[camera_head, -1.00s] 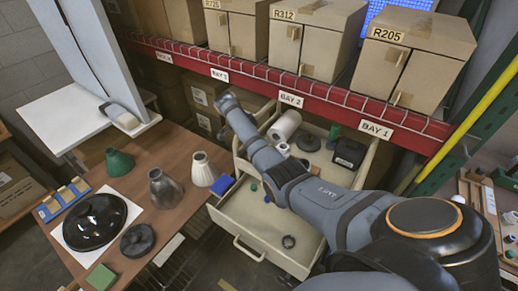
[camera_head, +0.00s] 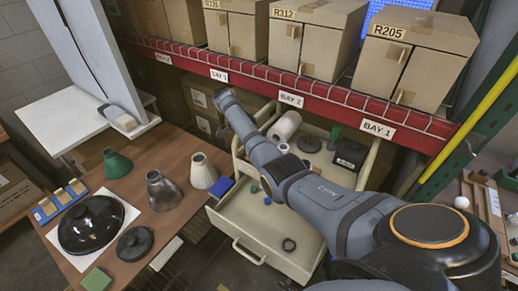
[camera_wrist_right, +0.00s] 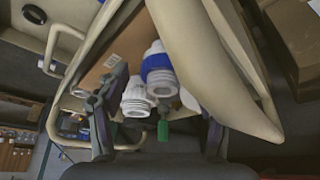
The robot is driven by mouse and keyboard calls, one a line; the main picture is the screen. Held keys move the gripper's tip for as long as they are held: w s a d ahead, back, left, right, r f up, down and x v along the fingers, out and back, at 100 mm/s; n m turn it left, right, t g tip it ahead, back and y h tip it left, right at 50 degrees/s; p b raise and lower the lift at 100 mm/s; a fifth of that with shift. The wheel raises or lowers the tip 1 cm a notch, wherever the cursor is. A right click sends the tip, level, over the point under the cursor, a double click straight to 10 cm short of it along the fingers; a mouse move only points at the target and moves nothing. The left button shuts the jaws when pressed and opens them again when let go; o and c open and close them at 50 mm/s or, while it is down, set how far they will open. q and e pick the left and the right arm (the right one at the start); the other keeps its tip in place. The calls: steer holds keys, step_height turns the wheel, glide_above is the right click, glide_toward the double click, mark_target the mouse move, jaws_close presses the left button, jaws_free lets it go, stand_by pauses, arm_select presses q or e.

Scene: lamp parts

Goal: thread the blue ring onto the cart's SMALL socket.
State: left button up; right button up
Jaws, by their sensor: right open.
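In the right wrist view, a blue ring-like band (camera_wrist_right: 156,64) sits around a white ribbed socket (camera_wrist_right: 163,83), tilted in the picture. A second white threaded socket (camera_wrist_right: 137,100) is beside it, lower left. I cannot tell whether the band is a loose ring or part of the socket. My right gripper (camera_wrist_right: 163,102) is open, its dark fingers on either side of the sockets, with nothing visibly gripped. In the head view, my right arm crosses over the cart (camera_head: 240,225) and its gripper is hidden. My left gripper is not in view.
A green piece (camera_wrist_right: 163,130) is below the sockets in the right wrist view. The cart's lower tray holds a dark ring (camera_head: 289,245) and small coloured pieces. A white roll (camera_head: 286,126) is behind my arm. The wooden table (camera_head: 150,215) with lamp parts stands left.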

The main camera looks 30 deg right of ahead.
steer(key=shift+w, duration=0.1)
steer(key=v, duration=0.7)
steer(key=shift+a+r, duration=0.2)
steer(key=shift+r, duration=0.05)
steer(key=shift+d+f, duration=0.1)
